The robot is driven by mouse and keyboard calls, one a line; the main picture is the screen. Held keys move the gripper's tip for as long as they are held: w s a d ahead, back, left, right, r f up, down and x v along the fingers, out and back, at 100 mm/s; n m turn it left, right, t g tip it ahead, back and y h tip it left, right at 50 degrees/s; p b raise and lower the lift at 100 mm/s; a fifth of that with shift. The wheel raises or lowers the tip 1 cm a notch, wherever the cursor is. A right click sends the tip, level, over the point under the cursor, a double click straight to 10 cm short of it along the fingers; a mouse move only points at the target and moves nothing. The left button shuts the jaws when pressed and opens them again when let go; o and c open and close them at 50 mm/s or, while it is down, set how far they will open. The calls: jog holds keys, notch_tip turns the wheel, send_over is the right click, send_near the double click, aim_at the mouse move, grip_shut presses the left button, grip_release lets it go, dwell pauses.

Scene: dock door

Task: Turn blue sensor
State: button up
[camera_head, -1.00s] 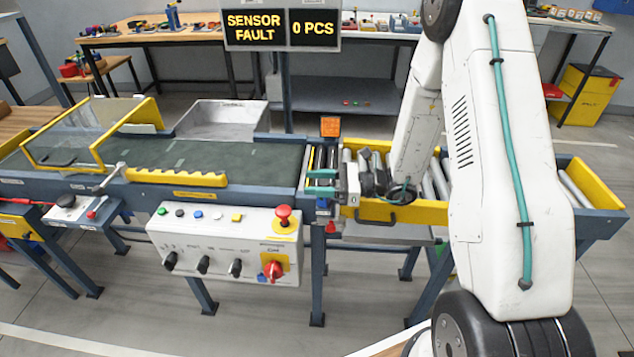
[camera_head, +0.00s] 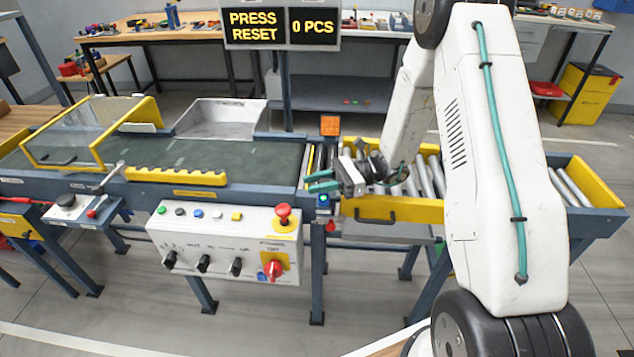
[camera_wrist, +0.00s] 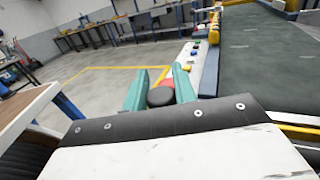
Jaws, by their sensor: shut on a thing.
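The blue sensor (camera_head: 323,200) is a small block on the conveyor's front rail, beside the start of the rollers. A green light shows on it. My gripper (camera_head: 320,181) is at its top, with teal fingers reaching in from the right and tilted. In the wrist view my gripper (camera_wrist: 159,84) has a dark round piece between its two fingers. Its blue part is not visible there. The fingers hide part of the sensor in the head view.
The display (camera_head: 283,27) reads "PRESS RESET" and "0 PCS". A white control panel (camera_head: 225,240) with buttons, knobs and a red stop button (camera_head: 283,212) stands left of my gripper. A yellow roller guard (camera_head: 410,212) lies to the right. An orange reflector (camera_head: 330,125) stands behind.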

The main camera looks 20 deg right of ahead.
aim_at(326, 181)
jog(key=o, duration=1)
jog(key=shift+c, duration=0.2)
jog(key=d, duration=0.7)
jog(key=shift+s+d, duration=0.2)
jog(key=shift+d, duration=0.2)
jog(key=shift+r, duration=0.1)
jog(key=s+a+r+n+g+h, duration=0.3)
jog(key=s+a+r+n+h, duration=0.15)
jog(key=s+r, duration=0.25)
jog(key=s+a+r+n+g+h, duration=0.2)
jog(key=s+a+r+n+h, duration=0.15)
jog(key=s+r+n, duration=0.35)
jog(key=s+d+r+n+t+h, duration=0.2)
jog(key=s+r+n+h, duration=0.1)
jog(key=s+h, duration=0.2)
jog(key=s+d+r+n+t+h, duration=0.2)
jog(key=s+r+n+t+h, duration=0.1)
jog(key=s, duration=0.6)
jog(key=shift+s+d+r+n+h, duration=0.3)
jog(key=shift+r+n+h, duration=0.2)
jog(key=shift+h, duration=0.5)
